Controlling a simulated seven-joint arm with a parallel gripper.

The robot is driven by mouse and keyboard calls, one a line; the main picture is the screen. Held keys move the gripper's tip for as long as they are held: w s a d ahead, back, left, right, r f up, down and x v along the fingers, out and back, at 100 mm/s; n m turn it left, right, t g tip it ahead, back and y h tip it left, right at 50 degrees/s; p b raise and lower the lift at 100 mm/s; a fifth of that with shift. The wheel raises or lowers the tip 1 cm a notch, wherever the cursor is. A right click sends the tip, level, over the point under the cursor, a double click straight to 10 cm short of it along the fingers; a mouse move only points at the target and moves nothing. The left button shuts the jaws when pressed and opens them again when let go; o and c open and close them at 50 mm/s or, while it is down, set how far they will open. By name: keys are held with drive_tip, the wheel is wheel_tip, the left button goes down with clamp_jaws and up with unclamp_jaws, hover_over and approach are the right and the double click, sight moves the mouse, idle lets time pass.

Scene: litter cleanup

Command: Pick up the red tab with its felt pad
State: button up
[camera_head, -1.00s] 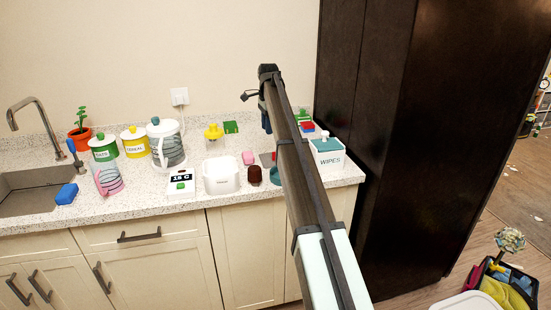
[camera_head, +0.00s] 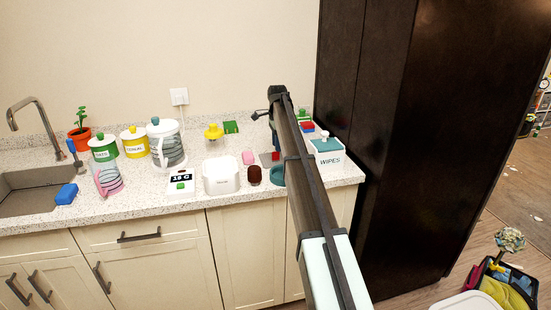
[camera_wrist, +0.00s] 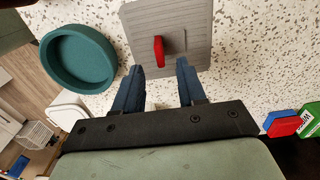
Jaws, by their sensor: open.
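The red tab (camera_wrist: 159,52) stands up from the middle of a grey, ribbed square felt pad (camera_wrist: 190,18) on the counter. In the head view the pad (camera_head: 266,158) and the red tab (camera_head: 276,156) show just left of my arm, partly covered. My gripper (camera_wrist: 158,70) is open, with its two dark blue fingers apart. In the wrist view the fingertips overlap the pad's near edge, one on each side of the tab's line.
A teal round bowl (camera_wrist: 78,58) stands close beside the pad. A red-and-blue block (camera_wrist: 283,123) and a green item (camera_wrist: 311,119) are to the right in the wrist view. A brown object (camera_head: 254,175), a pink block (camera_head: 248,157) and the wipes box (camera_head: 329,158) are near in the head view.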

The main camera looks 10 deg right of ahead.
sight(275, 154)
drive_tip(key=shift+a+f, duration=0.15)
drive_tip(key=shift+f, duration=1.15)
drive_tip(key=shift+a+f, duration=0.15)
drive_tip(key=shift+f, duration=1.1)
drive_tip(key=shift+c, duration=0.4)
clamp_jaws()
